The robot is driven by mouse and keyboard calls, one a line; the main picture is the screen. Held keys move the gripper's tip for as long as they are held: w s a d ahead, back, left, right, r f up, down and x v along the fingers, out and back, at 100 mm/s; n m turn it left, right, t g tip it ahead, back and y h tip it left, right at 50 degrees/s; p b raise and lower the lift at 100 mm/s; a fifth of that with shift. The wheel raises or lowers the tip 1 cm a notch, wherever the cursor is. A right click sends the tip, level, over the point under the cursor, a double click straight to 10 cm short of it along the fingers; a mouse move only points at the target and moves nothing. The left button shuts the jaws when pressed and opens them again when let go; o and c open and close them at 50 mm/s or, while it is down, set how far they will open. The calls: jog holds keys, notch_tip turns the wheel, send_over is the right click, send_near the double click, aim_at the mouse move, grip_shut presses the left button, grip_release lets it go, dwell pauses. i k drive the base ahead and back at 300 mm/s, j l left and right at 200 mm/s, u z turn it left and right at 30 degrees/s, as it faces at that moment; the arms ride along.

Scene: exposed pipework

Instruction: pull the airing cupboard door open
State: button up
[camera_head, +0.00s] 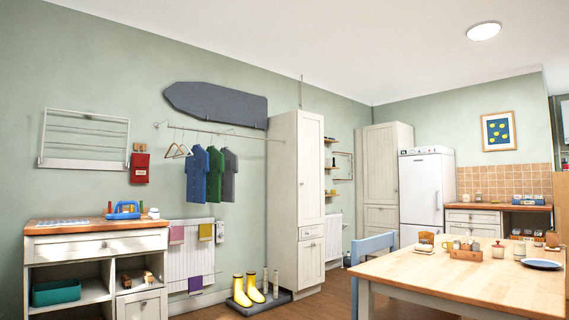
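A tall white panelled cupboard (310,175) stands against the left wall near the middle of the view. It has a long upper door, a small drawer and a lower door, all appearing shut. A thin pipe rises above it. A second tall white cupboard (380,165) stands in the far corner, its doors also appearing shut. No label shows which is the airing cupboard. Handles are too small to make out clearly. My gripper is not in view.
A wooden table (470,280) with a blue chair (372,245) fills the right foreground. Yellow boots (248,290) stand on a dark tray left of the nearer cupboard. A white fridge (427,185) stands beside the far cupboard. Some wooden floor shows between boots and table.

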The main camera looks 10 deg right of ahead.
aim_at(311, 204)
jog(key=i+l+z, duration=0.15)
jog(key=i, duration=0.3)
jog(key=i+l+z, duration=0.15)
jog(key=i, duration=0.25)
jog(key=i+u, duration=0.25)
jog(key=i, duration=0.25)
jog(key=i+u, duration=0.2)
jog(key=i, duration=0.3)
jog(key=i+l+u, duration=0.1)
jog(key=i+u, duration=0.15)
jog(key=i, duration=0.2)
jog(key=i+l+u, duration=0.2)
jog(key=i, duration=0.3)
jog(key=i+z, duration=0.1)
jog(key=i, duration=0.45)
jog(key=i+j+z, duration=0.1)
jog(key=i, duration=0.45)
jog(key=i+j+z, duration=0.1)
jog(key=i+j, duration=0.15)
jog(key=i, duration=0.25)
jog(key=i+l+z, duration=0.2)
jog(key=i+z, duration=0.2)
jog(key=i, duration=0.2)
jog(key=i+z, duration=0.4)
jog(key=i, duration=0.2)
